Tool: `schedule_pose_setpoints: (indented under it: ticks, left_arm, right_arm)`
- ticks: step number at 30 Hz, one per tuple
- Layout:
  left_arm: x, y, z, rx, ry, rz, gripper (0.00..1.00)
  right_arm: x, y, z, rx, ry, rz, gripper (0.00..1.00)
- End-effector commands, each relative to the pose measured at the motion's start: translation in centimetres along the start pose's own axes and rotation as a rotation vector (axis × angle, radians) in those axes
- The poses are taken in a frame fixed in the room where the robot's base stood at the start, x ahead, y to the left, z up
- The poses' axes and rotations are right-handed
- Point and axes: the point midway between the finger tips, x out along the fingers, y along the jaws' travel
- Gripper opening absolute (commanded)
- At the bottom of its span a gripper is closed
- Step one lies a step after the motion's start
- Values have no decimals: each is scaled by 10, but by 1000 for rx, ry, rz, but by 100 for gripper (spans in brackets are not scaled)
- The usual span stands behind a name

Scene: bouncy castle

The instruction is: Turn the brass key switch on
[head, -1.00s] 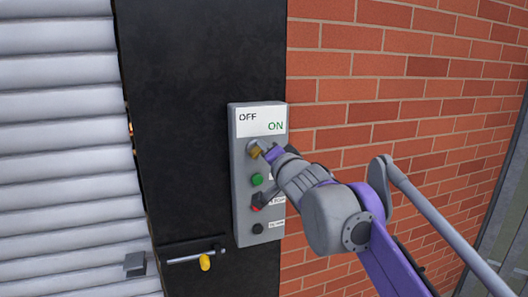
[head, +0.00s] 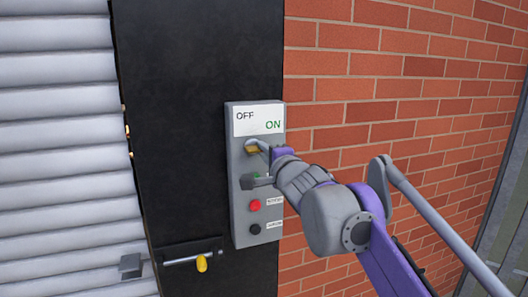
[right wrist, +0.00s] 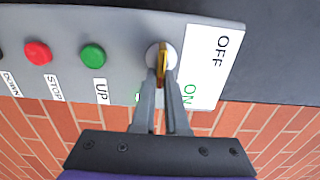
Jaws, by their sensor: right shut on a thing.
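The brass key (head: 251,150) sits in a round switch near the top of a grey control box, under a white label reading OFF and ON. In the right wrist view the key (right wrist: 162,55) stands in its pale round collar, its long side running up and down the picture. My right gripper (right wrist: 163,80) is shut on it, one finger on each side. In the head view the right gripper (head: 257,160) reaches in from the right, and part of it covers the green button. My left gripper is not in view.
The grey box (head: 240,215) is on a black post beside a red brick wall (head: 400,120). Below the key are the green UP button (right wrist: 93,55), the red STOP button (head: 255,204) and a black button (head: 254,229). A yellow-ended latch (head: 202,263) is lower left.

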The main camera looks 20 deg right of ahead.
Motion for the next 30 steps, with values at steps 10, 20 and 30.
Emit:
schedule_pose_setpoints:
  ticks: [10,20,30]
  left_arm:
    - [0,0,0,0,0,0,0]
    - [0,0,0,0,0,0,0]
    - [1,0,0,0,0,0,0]
  right_arm:
    - [0,0,0,16,1,1,0]
    - [0,0,0,15,0,1,41]
    - [-4,0,0,13,0,0,41]
